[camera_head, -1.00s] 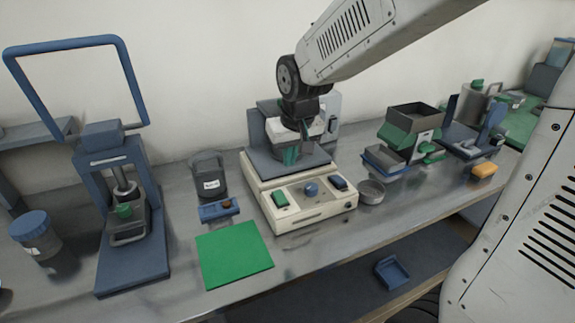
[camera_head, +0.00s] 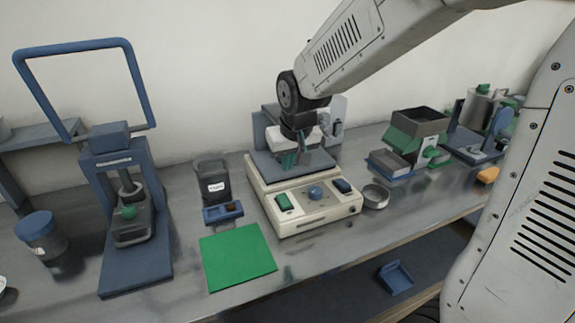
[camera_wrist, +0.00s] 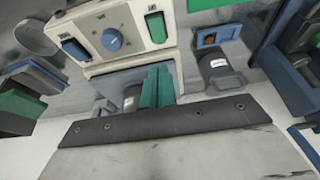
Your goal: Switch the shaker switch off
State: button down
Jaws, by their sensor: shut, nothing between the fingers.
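The cream shaker (camera_head: 318,215) stands mid-bench with a dark flat platform (camera_head: 265,165) behind its sloped front panel. The panel carries a green rocker switch (camera_head: 284,202) at left, a blue round knob (camera_head: 315,192) in the middle and a dark blue rocker (camera_head: 342,186) at right. The wrist view also shows the green rocker (camera_wrist: 156,28), the knob (camera_wrist: 112,40) and the blue rocker (camera_wrist: 75,50). I cannot read which way either rocker is pressed. My gripper (camera_head: 297,160), with green fingers (camera_wrist: 157,88), is shut and empty over the platform, behind the panel and apart from the switches.
A dark labelled container (camera_head: 212,180) and a small blue tray (camera_head: 222,213) stand left of the shaker, with a green mat (camera_head: 237,257) in front. A round metal dish (camera_head: 376,196) sits close at its right. A blue press (camera_head: 125,215) stands farther left.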

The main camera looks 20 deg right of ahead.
aim_at(283, 197)
jog(key=x, duration=1.1)
jog(key=shift+s+f, duration=0.35)
jog(key=shift+f, duration=0.05)
jog(key=shift+w+f+g, duration=0.15)
jog(key=shift+f+g, duration=0.05)
jog(key=shift+g, duration=0.1)
jog(key=shift+s, duration=0.9)
jog(key=shift+r, duration=0.1)
